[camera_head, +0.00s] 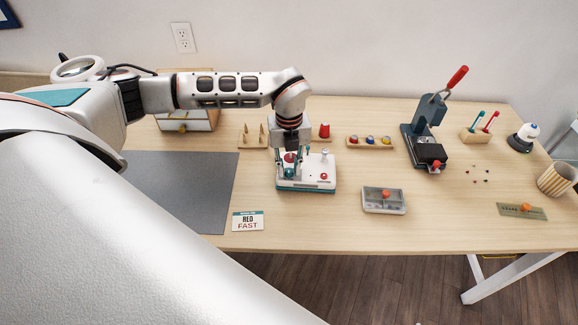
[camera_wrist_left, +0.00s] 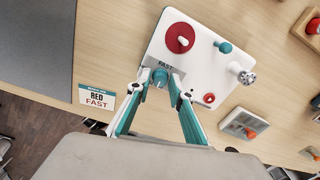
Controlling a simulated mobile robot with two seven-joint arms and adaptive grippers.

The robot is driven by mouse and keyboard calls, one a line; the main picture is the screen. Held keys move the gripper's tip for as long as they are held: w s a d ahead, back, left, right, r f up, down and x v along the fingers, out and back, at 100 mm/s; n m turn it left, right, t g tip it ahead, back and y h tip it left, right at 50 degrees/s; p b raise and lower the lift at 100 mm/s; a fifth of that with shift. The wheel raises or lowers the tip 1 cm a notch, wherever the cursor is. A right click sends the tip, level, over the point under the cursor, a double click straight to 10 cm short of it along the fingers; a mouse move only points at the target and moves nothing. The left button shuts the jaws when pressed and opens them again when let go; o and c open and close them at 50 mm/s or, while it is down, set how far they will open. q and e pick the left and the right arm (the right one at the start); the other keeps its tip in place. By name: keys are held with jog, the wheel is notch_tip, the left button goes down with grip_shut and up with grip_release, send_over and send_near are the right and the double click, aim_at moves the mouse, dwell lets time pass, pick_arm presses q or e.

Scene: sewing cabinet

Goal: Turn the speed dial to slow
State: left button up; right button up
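The sewing machine (camera_head: 306,186) is a small white body on a teal base, in the middle of the table. It has a red disc on top (camera_wrist_left: 180,38), a teal post (camera_wrist_left: 224,47) and a small red button (camera_wrist_left: 209,98). The teal speed dial (camera_wrist_left: 160,79) is on its near side, under a plate reading FAST. My left gripper (camera_wrist_left: 160,76) reaches down from above with its fingertips on both sides of the dial, apparently closed on it. In the head view my left gripper (camera_head: 290,168) partly hides the machine. My right gripper is not in view.
A card (camera_head: 248,221) reading RED FAST lies left of the machine, by a grey mat (camera_head: 180,190). A grey box with a red knob (camera_head: 384,200) stands to the right. A press with a red handle (camera_head: 428,130) stands behind it. A spool tray (camera_head: 370,143) sits at the back.

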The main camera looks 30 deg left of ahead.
aim_at(289, 170)
pick_arm(q)
jog(key=shift+r, duration=0.15)
notch_tip(289, 170, up, 12)
jog(key=shift+f, duration=0.15)
dwell(0.6)
dwell(0.4)
